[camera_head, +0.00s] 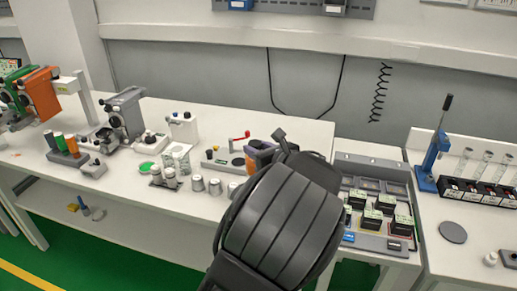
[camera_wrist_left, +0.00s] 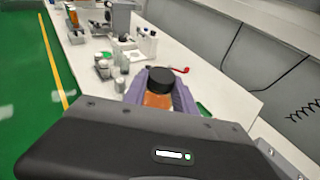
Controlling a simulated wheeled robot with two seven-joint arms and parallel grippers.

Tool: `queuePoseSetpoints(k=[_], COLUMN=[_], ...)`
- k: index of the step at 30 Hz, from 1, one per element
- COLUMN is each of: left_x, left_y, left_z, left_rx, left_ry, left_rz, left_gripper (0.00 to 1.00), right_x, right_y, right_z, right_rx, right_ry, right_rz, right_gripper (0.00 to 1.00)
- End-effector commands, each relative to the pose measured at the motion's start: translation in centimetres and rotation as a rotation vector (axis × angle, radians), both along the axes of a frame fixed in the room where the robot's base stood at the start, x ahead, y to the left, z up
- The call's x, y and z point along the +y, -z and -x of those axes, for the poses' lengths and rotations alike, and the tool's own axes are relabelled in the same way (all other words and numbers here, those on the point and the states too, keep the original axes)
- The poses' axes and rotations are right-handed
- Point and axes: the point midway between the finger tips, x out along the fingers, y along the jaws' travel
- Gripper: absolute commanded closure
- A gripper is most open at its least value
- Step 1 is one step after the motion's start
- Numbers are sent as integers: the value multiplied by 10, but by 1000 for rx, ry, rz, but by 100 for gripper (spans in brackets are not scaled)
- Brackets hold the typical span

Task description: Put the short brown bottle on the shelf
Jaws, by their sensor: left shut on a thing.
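The short brown bottle (camera_wrist_left: 158,99), with a wide black cap, is upright between the fingers of my left gripper (camera_wrist_left: 160,92) in the left wrist view. The gripper is shut on it. In the head view my left gripper (camera_head: 262,152) is over the white table's right part, and its dark wrist hides most of the bottle. A white lower shelf (camera_head: 140,203) runs under the table at the left. A long white ledge (camera_head: 300,39) runs along the wall at the back. My right gripper is not in view.
Several small metal containers (camera_head: 198,183) stand along the table's front edge, left of the gripper. A grey tray (camera_head: 373,240) with black boxes is to the right. A blue press (camera_head: 432,160) stands further right. Small yellow and blue items (camera_head: 84,208) lie on the lower shelf.

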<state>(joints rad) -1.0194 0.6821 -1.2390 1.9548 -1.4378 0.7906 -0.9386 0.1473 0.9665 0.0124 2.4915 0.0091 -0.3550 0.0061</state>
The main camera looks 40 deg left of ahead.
Motion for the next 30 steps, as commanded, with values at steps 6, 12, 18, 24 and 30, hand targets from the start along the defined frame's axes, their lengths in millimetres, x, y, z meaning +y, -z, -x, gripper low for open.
queuePoseSetpoints(k=[6, 12, 18, 24, 30], left_x=[-23, -64, -120, -188, -223], left_y=[22, 52, 97, 160, 200], left_z=[12, 18, 32, 66, 91], left_rx=[2, 3, 7, 9, 4], left_ry=[-66, -50, 9, 132, 234], left_rz=[-2, -3, -4, -8, -5], left_gripper=[100, 100, 100, 100, 100], right_x=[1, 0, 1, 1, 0], right_y=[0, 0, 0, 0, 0], right_z=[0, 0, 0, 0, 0], right_rx=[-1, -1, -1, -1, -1], right_ry=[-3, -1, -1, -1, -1], right_rz=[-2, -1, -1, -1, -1], right_gripper=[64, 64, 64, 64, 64])
